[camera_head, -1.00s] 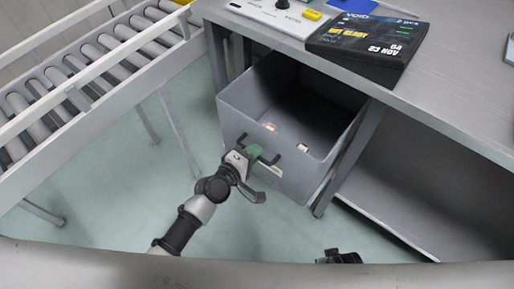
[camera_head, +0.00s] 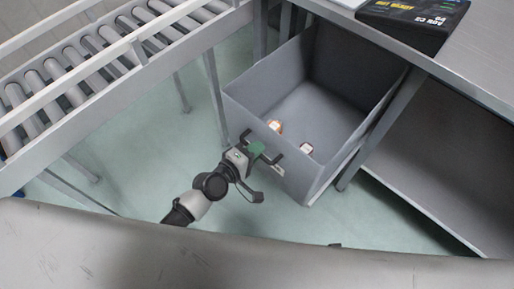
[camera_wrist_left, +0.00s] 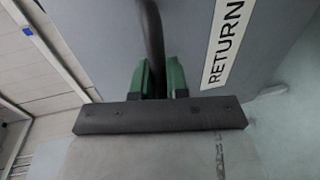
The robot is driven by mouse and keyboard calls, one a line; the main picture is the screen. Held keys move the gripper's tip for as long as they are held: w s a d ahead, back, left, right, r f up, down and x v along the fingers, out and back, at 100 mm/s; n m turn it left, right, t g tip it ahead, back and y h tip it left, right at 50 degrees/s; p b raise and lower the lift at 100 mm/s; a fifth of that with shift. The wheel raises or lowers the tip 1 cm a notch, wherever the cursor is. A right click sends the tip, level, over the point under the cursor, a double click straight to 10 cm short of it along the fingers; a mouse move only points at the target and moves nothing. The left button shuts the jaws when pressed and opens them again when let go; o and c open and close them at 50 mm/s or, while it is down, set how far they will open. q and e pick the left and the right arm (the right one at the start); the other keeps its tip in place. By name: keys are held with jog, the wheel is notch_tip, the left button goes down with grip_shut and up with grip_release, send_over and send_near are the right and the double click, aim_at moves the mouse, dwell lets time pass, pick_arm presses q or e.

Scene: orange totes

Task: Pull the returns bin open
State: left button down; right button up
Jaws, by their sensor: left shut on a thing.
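The grey returns bin (camera_head: 262,118) is a drawer-like box under the table, pulled well out, with its inside showing. Its front carries a dark bar handle, and a label reading "RETURN" (camera_wrist_left: 222,42) shows in the left wrist view. My left gripper (camera_head: 258,149) is shut on the dark handle (camera_wrist_left: 152,45), with its green fingers on either side of the bar. My right gripper cannot be made out.
A roller conveyor (camera_head: 100,65) runs along the left. The grey table (camera_head: 480,50) with a dark box (camera_head: 415,18) on it stands at the right, with an open lower shelf (camera_head: 430,160) below. Green floor is free in front of the bin.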

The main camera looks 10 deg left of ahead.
dwell(0.3)
pick_arm(q)
jog(key=c, duration=1.1)
grip_release()
jog(key=shift+c, duration=0.2)
jog(key=v, duration=1.1)
pick_arm(e)
jog(key=shift+s+f, duration=0.4)
jog(key=shift+f, duration=0.15)
